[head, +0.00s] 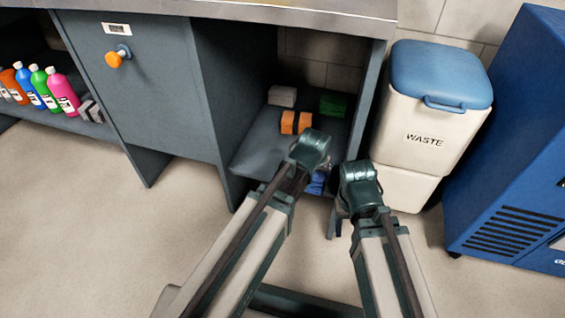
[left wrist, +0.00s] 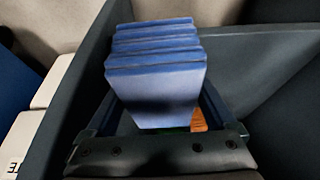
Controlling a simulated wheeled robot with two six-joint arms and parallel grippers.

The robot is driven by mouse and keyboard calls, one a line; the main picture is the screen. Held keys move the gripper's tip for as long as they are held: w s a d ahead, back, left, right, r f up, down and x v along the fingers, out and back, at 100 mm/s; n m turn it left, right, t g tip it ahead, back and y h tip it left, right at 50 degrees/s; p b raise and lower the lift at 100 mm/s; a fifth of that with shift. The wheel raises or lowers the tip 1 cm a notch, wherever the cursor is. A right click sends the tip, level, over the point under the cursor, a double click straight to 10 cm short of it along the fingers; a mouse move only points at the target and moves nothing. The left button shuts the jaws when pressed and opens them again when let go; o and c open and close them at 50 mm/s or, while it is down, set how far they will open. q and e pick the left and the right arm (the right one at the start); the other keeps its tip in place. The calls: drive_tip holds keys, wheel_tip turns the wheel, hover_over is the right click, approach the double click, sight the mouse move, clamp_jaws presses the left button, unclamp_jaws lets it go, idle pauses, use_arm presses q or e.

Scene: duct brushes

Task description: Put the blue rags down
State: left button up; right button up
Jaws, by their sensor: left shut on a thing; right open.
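In the head view a bit of the blue rags (head: 317,183) shows below my left wrist, in front of the low shelf's front edge; my arm hides the rest. My left gripper is shut on them. My right gripper (head: 338,218) is open and empty, pointing down beside the cabinet's right side panel, to the right of the rags.
The low shelf (head: 262,150) holds two orange stacks (head: 295,122), a green stack (head: 333,105) and a pale grey one (head: 282,96). Bare shelf lies at its front left. A waste bin (head: 410,150) and a blue machine (head: 515,160) stand at right. Bottles (head: 62,92) stand far left.

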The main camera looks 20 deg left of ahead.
use_arm(q)
drive_tip(key=b, duration=0.1)
hover_over(283, 160)
drive_tip(key=s, duration=0.2)
drive_tip(key=shift+w+f, duration=0.25)
drive_tip(key=shift+f, duration=0.45)
wheel_tip(283, 160, down, 4)
drive_tip(key=b, duration=0.4)
drive_tip(key=shift+r, duration=0.25)
drive_tip(key=o, duration=1.5)
drive_tip(key=shift+c, duration=0.2)
